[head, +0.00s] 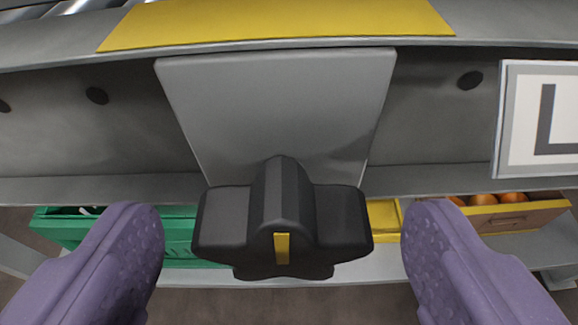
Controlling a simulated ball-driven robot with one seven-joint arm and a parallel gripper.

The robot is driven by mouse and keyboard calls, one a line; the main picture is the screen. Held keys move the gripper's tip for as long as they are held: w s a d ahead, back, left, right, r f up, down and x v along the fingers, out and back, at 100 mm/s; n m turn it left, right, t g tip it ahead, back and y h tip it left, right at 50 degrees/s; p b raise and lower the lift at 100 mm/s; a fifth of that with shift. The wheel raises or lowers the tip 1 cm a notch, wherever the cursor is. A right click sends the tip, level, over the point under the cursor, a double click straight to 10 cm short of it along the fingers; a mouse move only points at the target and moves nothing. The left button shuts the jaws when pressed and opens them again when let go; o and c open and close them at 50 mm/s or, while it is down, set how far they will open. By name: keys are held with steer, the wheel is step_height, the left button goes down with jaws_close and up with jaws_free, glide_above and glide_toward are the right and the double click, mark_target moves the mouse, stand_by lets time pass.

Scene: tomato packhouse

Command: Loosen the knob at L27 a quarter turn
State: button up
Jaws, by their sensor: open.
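A black lobed knob (283,215) with a yellow pointer mark (282,248) stands out from a grey metal plate (275,105) in the head view. The yellow mark is near the knob's lower lobe and points down. My gripper (285,235) is open, with one purple finger on each side of the knob. Clear gaps show between both fingers and the knob. A white sign (540,125) at the right edge shows a letter L; the rest of its text is cut off.
A yellow strip (280,22) runs along the ledge above the plate. Rollers (75,6) show at the top left.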

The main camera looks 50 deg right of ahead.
steer(key=shift+x, duration=0.75)
steer(key=shift+c, duration=0.3)
steer(key=c, duration=1)
steer(key=o, duration=1.1)
steer(key=shift+a, duration=0.1)
steer(key=shift+c, duration=0.2)
